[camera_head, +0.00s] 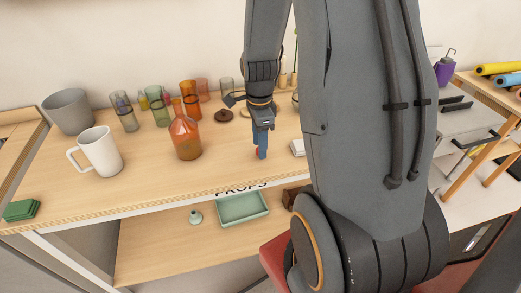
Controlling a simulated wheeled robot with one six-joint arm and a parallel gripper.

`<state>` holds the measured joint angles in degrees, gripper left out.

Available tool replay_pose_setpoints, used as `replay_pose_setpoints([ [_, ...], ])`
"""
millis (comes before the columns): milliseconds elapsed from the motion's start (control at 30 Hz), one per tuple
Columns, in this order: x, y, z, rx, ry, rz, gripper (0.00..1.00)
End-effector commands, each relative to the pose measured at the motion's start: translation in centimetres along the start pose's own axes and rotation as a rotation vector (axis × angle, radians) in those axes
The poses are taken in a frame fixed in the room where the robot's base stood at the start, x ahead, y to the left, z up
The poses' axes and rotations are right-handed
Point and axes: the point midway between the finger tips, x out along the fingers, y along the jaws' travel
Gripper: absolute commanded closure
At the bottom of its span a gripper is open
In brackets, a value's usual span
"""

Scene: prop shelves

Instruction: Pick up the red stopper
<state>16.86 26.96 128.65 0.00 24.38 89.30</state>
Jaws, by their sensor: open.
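My gripper (262,152) points down at the shelf top, right of the orange glass bottle. Its blue fingers show near the wood surface. A small red thing, likely the red stopper (258,153), shows at the fingertips. The fingers hide most of it, and I cannot tell whether they touch it. The gripper is open.
An orange bottle (186,138) stands left of my gripper, with a white mug (97,152) and a grey pot (69,111) farther left. Several coloured glasses stand behind. A brown lid (223,115) and a white block (297,147) lie nearby. A green tray (243,207) sits below.

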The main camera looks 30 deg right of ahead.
Motion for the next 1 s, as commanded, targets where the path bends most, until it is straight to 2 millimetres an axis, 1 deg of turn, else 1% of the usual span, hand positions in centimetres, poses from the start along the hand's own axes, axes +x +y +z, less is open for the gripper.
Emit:
replay_pose_setpoints([
  [133, 0.98, 0.03, 0.03, -0.001, 0.0, 0.001, 0.57],
  [400, 1.15, 0.0, 0.04, -0.001, 0.0, 0.0, 0.57],
  [467, 1.14, 0.01, 0.04, -0.001, 0.0, 0.0, 0.67],
  [600, 1.13, 0.01, 0.03, -0.001, 0.0, 0.0, 0.91],
  [667, 1.13, 0.01, 0.03, -0.001, 0.0, 0.0, 1.0],
  [1000, 1.08, 0.01, 0.03, -0.001, 0.0, 0.0, 1.0],
])
